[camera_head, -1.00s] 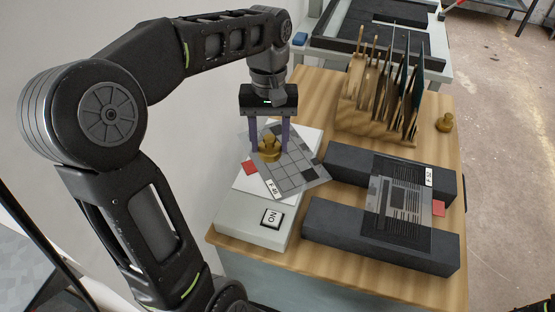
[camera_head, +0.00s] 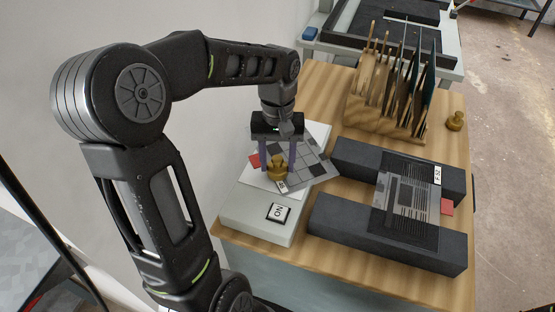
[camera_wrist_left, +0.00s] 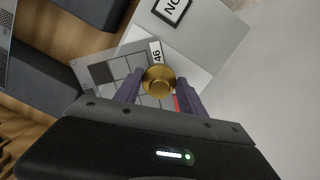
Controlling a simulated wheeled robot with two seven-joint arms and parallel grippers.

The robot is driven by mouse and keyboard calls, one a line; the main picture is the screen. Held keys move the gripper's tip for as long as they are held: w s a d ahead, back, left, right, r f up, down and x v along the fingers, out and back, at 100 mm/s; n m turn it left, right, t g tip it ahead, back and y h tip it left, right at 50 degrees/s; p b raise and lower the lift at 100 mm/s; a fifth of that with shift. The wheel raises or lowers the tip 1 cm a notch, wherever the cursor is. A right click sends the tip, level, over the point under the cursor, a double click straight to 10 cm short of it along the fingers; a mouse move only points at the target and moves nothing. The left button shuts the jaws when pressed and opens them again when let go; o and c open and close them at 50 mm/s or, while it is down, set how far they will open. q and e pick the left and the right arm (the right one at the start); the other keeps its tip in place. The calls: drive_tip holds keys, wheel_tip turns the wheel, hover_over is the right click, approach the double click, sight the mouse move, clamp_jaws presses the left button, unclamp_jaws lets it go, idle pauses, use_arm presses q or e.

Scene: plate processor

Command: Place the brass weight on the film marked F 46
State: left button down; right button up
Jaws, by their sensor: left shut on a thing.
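My left gripper (camera_head: 277,168) is shut on a brass weight (camera_head: 278,170), its two purple fingers on either side of it. The weight is over the label end of a grey grid film (camera_head: 316,168); I cannot tell whether it touches. The film lies askew on a light box (camera_head: 247,213) with an ON switch. In the left wrist view the brass weight (camera_wrist_left: 158,79) sits between the fingers, next to the film's label (camera_wrist_left: 156,53), where "46" shows; the weight or a finger covers part of the film. My right gripper is not in view.
A second film marked F 52 (camera_head: 408,197) spans two dark blocks (camera_head: 385,240) at right, with a red tab (camera_head: 447,207). A wooden rack (camera_head: 372,95) of upright plates stands behind. Another brass weight (camera_head: 455,121) stands at the table's right edge.

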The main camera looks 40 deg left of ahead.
sight(278, 156)
use_arm(q)
drive_tip(key=shift+f, duration=0.1)
drive_tip(key=c, duration=0.7)
unclamp_jaws()
drive_tip(key=shift+r, duration=0.45)
drive_tip(key=r, duration=0.5)
drive_tip(key=w+r, duration=0.1)
drive_tip(key=r, duration=0.2)
drive_tip(key=shift+a+r+p, duration=0.15)
drive_tip(key=shift+a+p, duration=0.15)
wheel_tip(278, 156, up, 3)
drive_tip(key=p, duration=0.3)
drive_tip(key=shift+a, duration=0.1)
